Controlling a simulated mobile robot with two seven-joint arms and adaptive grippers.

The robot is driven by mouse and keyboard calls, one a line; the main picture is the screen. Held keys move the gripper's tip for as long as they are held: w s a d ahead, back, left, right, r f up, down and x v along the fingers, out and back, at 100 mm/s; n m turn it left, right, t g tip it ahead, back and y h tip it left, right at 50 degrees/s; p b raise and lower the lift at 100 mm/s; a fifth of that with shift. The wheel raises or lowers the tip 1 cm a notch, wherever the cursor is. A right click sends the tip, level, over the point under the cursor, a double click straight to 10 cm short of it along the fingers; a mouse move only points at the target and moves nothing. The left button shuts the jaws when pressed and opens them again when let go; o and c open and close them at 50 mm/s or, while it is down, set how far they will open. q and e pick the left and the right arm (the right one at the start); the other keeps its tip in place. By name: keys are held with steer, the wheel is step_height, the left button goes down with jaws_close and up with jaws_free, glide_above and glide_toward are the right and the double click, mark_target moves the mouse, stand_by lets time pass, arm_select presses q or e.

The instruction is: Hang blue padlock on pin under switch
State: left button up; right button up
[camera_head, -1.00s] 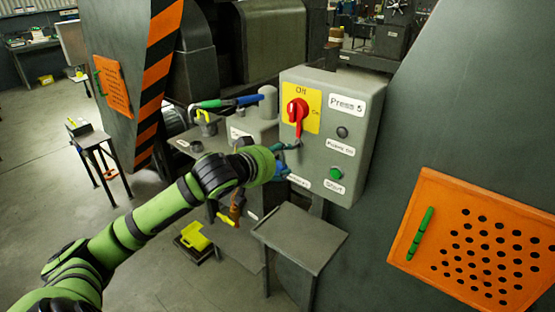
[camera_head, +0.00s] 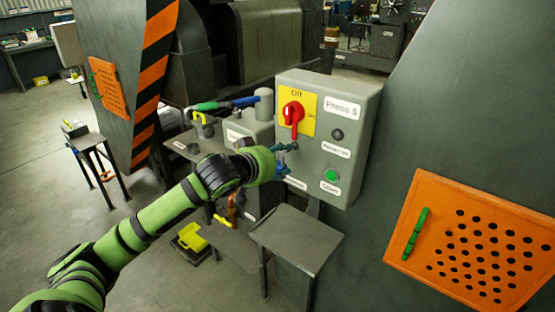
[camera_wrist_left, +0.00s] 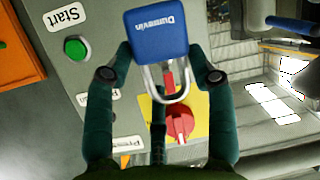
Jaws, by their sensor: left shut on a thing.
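The blue padlock (camera_wrist_left: 157,35) shows in the left wrist view between the fingers of my left gripper (camera_wrist_left: 160,77), which is shut on it. Its metal shackle points toward the red switch (camera_wrist_left: 180,122) and overlaps the red lower end of the switch handle. I cannot tell whether the shackle is around anything there. In the head view my left gripper (camera_head: 287,158) is at the panel, just below the red switch (camera_head: 292,113) on its yellow plate. The pin under the switch is not clearly visible. My right gripper is out of view.
The grey control box (camera_head: 352,108) has a green start button (camera_head: 333,175) right of my gripper. A small grey table (camera_head: 297,238) stands below. Machine parts with a blue-green handle (camera_head: 222,104) stand left of the box. An orange perforated panel (camera_head: 425,190) is at right.

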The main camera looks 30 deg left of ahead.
mark_target(295, 153)
arm_select(q)
steer(key=shift+w+r, duration=0.1)
steer(key=shift+w, duration=0.1)
steer(key=shift+w, duration=0.35)
steer(key=shift+w+d+p, duration=0.15)
steer(key=shift+w+p, duration=0.85)
steer(key=shift+w, duration=0.5)
steer(key=shift+w+r, duration=0.15)
stand_by(0.3)
steer(key=shift+w, duration=0.1)
steer(key=shift+c, duration=1.2)
steer(key=shift+w+f, duration=0.1)
steer(key=shift+f, duration=0.4)
steer(key=shift+w+f, duration=0.1)
steer(key=shift+f, duration=0.05)
steer(key=shift+c, duration=0.7)
steer(key=shift+w+f, duration=0.15)
steer(key=shift+f, duration=0.15)
jaws_close()
